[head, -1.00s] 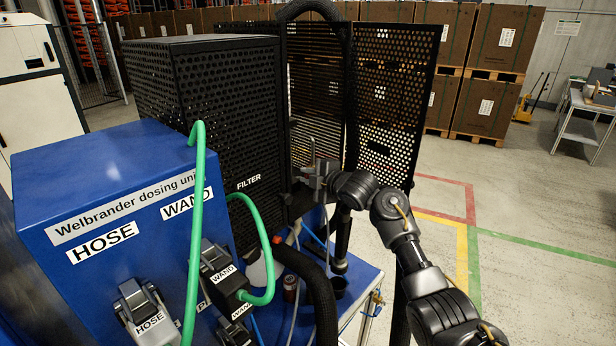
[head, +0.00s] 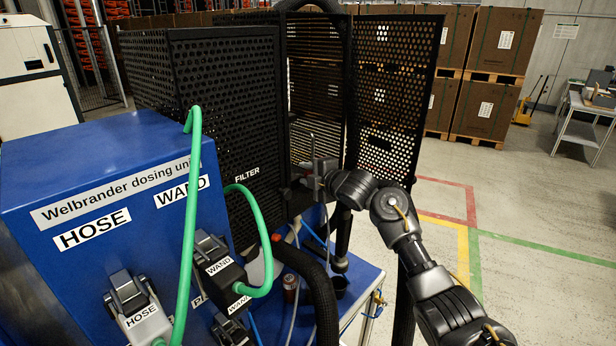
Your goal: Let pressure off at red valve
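My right gripper (head: 312,172) is in front of the open perforated cage, at the edge of the FILTER housing (head: 226,140). Its fingers are small and dark against the mesh, and I cannot tell whether they are open, shut or holding something. A thin upright grey rod stands at the fingers. No red valve is clearly seen; it may be hidden behind the gripper or the hoses. A small brass-coloured tap (head: 378,299) with a blue part sits at the right edge of the blue bench (head: 358,322). My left gripper is out of the picture.
The blue Welbrander dosing unit (head: 120,165) fills the left, with HOSE and WAND connectors and green hoses (head: 194,230). A thick black hose (head: 318,290) with an orange-red end and a reddish can (head: 290,287) are below the gripper. Open floor (head: 540,215) lies right.

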